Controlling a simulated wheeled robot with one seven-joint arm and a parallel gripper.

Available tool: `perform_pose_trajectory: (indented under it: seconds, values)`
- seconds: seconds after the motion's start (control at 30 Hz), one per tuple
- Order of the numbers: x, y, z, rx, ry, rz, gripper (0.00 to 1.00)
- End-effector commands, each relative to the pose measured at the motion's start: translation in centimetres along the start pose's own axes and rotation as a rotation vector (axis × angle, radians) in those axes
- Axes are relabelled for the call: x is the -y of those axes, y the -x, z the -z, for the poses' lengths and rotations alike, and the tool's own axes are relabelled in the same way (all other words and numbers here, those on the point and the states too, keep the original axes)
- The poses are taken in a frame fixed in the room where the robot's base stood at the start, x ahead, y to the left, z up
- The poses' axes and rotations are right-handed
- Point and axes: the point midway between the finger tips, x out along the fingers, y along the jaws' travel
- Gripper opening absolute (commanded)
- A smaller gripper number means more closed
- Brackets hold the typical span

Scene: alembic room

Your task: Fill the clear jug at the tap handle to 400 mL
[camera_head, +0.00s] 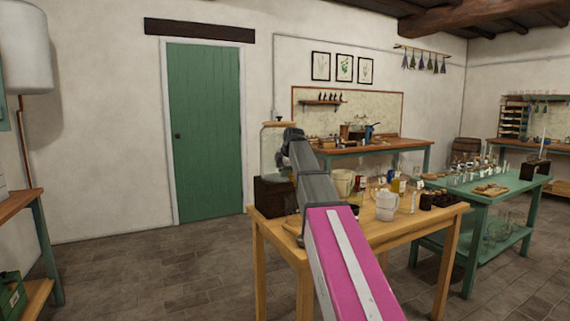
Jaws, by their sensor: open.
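A pale, see-through jug (386,206) with a handle stands upright near the front edge of the wooden table (420,224). It looks empty, but it is too small to be sure. A large glass vessel (270,150) with a wooden lid stands on a dark box (271,196) at the table's left end. My arm reaches up in front of this vessel and hides part of it. No tap handle can be made out. My gripper's fingers do not show; the arm's dark far end lies over the vessel, left of the jug.
A cream jug (343,183), bottles and small dark pots crowd the table around the clear jug. A green table (480,196) with glassware stands to the right. A white tank (26,48) with a copper pipe hangs at the left. The floor before the green door (205,130) is clear.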

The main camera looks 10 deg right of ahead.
Motion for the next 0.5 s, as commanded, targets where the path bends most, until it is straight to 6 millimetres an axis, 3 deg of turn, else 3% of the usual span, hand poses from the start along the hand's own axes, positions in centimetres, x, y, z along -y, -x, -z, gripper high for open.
perform_pose_trajectory:
  seconds: [0.4, 0.43, 0.5]
  values:
    - [0.01, -0.8, 0.0, 0.0, 0.0, 0.0, 0.49]
    - [0.01, -0.8, 0.0, 0.0, 0.0, 0.0, 0.46]
    - [0.01, -0.79, 0.0, 0.0, 0.0, 0.0, 0.23]
